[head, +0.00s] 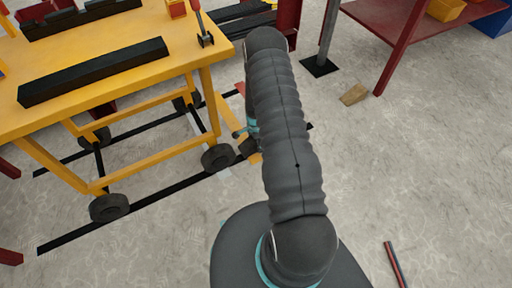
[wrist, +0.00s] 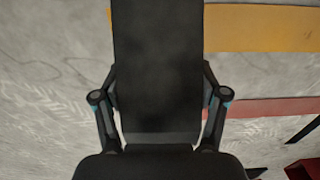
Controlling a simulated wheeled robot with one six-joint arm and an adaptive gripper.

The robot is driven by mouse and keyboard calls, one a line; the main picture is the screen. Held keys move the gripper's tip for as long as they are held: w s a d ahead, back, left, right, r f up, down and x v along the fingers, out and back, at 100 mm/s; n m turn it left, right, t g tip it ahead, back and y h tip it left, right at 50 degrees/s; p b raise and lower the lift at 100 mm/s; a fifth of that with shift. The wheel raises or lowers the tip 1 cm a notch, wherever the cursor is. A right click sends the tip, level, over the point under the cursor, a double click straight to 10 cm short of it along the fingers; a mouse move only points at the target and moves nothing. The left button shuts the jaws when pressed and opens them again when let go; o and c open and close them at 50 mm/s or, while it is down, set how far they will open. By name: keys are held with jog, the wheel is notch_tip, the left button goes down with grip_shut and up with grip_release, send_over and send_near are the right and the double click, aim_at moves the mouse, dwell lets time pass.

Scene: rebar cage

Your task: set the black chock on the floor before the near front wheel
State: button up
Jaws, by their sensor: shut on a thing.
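A black chock (wrist: 157,65) fills the middle of the wrist view as a dark block. My gripper (wrist: 160,92) is shut on it, with one finger at each side. In the head view my gripper (head: 249,134) is mostly hidden behind my arm, low by the yellow trolley's right end. A small dark shape shows there, but I cannot make out the chock clearly. The trolley has black wheels: one (head: 217,157) is just left of my gripper, and another (head: 109,207) is farther left. The floor under the chock is hidden in the wrist view.
The yellow trolley (head: 150,133) stands over dark strips on the floor, with a long black bar (head: 95,72) on its top. A tan wedge-shaped block (head: 354,94) lies near a grey post (head: 327,35). A thin rod (head: 396,265) lies lower right. Floor between them is clear.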

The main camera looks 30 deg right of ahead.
jog(key=shift+f, duration=1.95)
jog(key=shift+f+b, duration=0.2)
jog(key=shift+b, duration=0.15)
jog(key=o, duration=1.5)
jog(key=shift+o, duration=0.2)
jog(key=shift+r, duration=0.15)
notch_tip(320, 180, up, 12)
jog(key=shift+r+p, duration=0.1)
jog(key=shift+p, duration=0.55)
